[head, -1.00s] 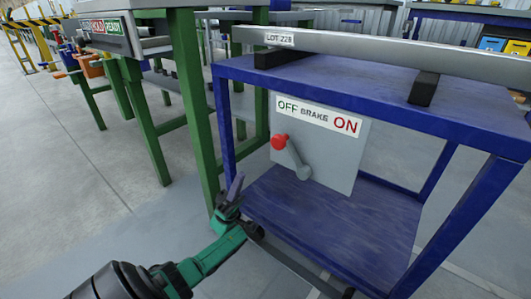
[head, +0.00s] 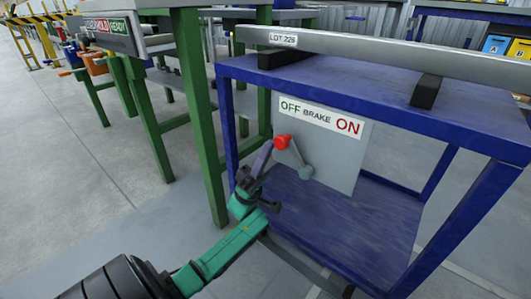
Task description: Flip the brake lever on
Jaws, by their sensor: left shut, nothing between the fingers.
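The brake lever is a grey arm (head: 298,162) with a red knob (head: 282,142) on a grey panel (head: 338,168) on the blue table. A label (head: 320,118) above reads OFF at left, BRAKE, and ON at right. The knob is up and left of the pivot, below the OFF side. My left gripper (head: 262,158), on a green arm, is shut and empty. Its purple-grey fingertips are just left of the knob; I cannot tell whether they touch it. My right gripper is not in view.
The blue table (head: 380,97) carries a long grey bar (head: 400,63) marked LOT 228 on black blocks. A lower blue shelf (head: 350,220) lies under the panel. A green bench (head: 195,120) stands close at left. Open grey floor (head: 85,205) lies at far left.

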